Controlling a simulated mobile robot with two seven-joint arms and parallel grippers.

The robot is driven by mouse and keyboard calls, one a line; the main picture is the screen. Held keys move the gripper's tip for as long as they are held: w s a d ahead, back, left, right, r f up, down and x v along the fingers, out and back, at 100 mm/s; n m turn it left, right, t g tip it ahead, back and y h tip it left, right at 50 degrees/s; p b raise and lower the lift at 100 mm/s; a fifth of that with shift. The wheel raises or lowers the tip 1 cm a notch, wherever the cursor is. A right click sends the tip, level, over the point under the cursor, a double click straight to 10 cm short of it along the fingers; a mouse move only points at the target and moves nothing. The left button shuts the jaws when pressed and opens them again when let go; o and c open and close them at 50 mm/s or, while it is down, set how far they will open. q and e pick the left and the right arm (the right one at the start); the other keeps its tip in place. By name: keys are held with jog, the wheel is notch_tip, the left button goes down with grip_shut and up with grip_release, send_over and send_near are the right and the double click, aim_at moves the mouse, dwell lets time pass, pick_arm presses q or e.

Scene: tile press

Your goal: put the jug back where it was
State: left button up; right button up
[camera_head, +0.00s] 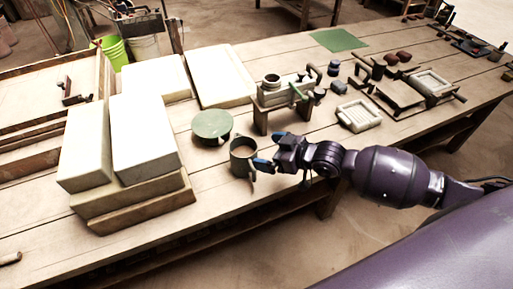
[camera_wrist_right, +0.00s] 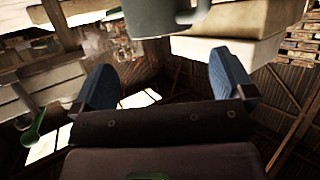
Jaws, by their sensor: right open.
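The jug (camera_head: 241,161) is a grey, open-topped vessel with brownish contents. It stands upright on the wooden table (camera_head: 232,196) near the front edge, just in front of the green round disc. My right gripper (camera_head: 269,150) is just right of the jug, its blue fingertips spread. One fingertip shows close to the jug's side; I cannot tell whether it touches. In the right wrist view the right gripper (camera_wrist_right: 163,78) is open with nothing between its fingers. The lower part of the jug (camera_wrist_right: 163,18) shows beyond the fingertips at the top. My left gripper is not in view.
A green round disc (camera_head: 212,124) lies behind the jug. Large pale blocks (camera_head: 145,136) are stacked on the left. Bare tabletop lies left of the jug.

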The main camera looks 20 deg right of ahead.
jog(key=shift+v, duration=2.25)
jog(key=s+d+f+m+h, duration=0.1)
jog(key=s+f+m+h, duration=0.2)
jog(key=s+f, duration=0.3)
jog(key=s+d+f+m+h, duration=0.2)
jog(key=s+f+h, duration=0.3)
jog(key=s, duration=0.7)
notch_tip(320, 180, down, 2)
jog(key=shift+s+f+m+h, duration=0.2)
jog(key=shift+m+h, duration=0.1)
jog(key=shift+m, duration=0.5)
jog(key=shift+a, duration=0.1)
